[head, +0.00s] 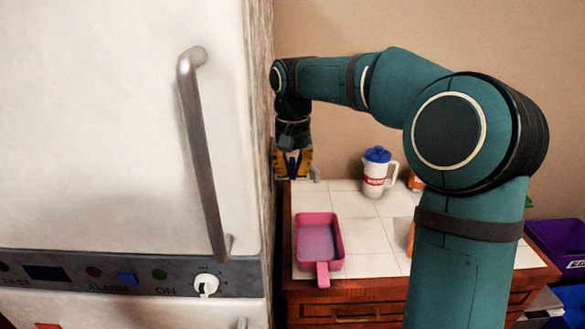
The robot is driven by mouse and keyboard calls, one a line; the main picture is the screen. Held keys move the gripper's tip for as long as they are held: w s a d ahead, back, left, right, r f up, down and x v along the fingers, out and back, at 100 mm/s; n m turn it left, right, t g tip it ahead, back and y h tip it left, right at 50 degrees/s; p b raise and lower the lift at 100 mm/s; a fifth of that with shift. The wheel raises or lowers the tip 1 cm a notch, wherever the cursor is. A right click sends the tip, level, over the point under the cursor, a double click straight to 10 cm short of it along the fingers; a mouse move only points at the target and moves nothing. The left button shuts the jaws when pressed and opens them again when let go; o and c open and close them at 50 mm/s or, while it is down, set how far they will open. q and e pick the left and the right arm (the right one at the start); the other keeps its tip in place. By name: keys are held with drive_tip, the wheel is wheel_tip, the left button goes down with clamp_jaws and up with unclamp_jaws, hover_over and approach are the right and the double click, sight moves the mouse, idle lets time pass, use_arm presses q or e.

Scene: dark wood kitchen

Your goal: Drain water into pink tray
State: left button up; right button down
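The pink tray (323,267) sits on the white-tiled counter, its short handle toward me. Its inside looks grey-purple; I cannot tell whether that is water. My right arm reaches across from the right, and its gripper (292,165) points down beside the white appliance, behind and a little left of the tray and apart from it. My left gripper is not in view. No running water shows.
The white appliance (120,130) with a long metal handle (203,150) and a white knob (205,284) fills the left. A white pitcher with a blue lid (376,172) stands at the counter's back. A purple bin (560,245) is at right. Bare tiles lie right of the tray.

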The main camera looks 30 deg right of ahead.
drive_tip(key=shift+f, duration=0.1)
drive_tip(key=shift+s+d+n+p, duration=0.2)
drive_tip(key=shift+n+p, duration=0.4)
drive_tip(key=shift+p, duration=0.3)
drive_tip(key=shift+d+n+p, duration=0.15)
drive_tip(key=shift+n+p, duration=0.15)
drive_tip(key=shift+f, duration=0.1)
drive_tip(key=c, duration=1.2)
unclamp_jaws()
wheel_tip(320, 180, up, 12)
drive_tip(key=shift+r, duration=0.1)
